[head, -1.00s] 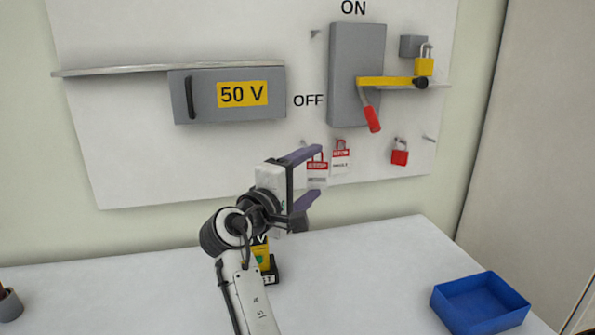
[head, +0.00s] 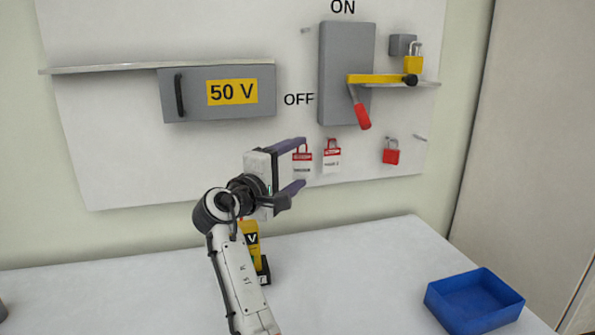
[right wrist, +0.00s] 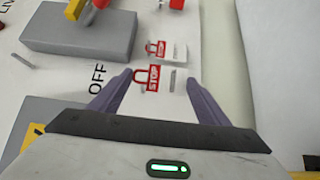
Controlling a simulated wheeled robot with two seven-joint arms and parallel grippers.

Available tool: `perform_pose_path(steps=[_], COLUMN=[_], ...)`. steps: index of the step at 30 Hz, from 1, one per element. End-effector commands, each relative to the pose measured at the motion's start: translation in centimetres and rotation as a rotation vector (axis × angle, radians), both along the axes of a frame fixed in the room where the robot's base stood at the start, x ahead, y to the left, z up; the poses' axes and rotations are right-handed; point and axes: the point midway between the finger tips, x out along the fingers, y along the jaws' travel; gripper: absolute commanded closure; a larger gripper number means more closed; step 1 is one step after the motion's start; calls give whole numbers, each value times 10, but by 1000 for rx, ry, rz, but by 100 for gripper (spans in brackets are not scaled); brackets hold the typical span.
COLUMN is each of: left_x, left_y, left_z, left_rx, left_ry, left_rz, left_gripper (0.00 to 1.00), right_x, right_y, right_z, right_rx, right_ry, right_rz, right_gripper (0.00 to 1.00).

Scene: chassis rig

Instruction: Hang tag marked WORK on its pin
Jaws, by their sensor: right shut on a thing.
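My right gripper (head: 301,163) is shut on a red-and-white tag (head: 302,168), held in front of the lower white panel. In the right wrist view the tag (right wrist: 149,79) lies between the fingertips, its red part marked STOP. Its lower print is too small to read. A second similar tag (head: 332,158) is just right of it on the panel and also shows in the right wrist view (right wrist: 157,48). Whether the held tag touches the panel or a pin cannot be told. A bare pin (head: 420,137) sticks out at the lower right. My left gripper is out of view.
A grey switch box (head: 345,60) with a red handle (head: 361,115) and yellow bar is above right. A red padlock (head: 391,155) hangs right of the tags. A 50 V drawer (head: 190,95) is left. A blue bin (head: 440,303) and yellow meter (head: 250,240) stand on the table.

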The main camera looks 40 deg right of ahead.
Motion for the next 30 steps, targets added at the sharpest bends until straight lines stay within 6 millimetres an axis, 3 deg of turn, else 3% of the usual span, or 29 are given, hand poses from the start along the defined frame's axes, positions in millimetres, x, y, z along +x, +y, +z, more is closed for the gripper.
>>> perform_pose_path(steps=[18,30], left_x=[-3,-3], left_y=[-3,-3], left_z=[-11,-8], left_rx=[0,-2], left_ry=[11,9], left_rz=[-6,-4], left_gripper=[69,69], right_x=[30,34], right_y=[-17,-19], right_z=[-4,-5], right_rx=[-1,0], right_ry=[-1,-1], right_rz=[0,0], right_gripper=[51,51])
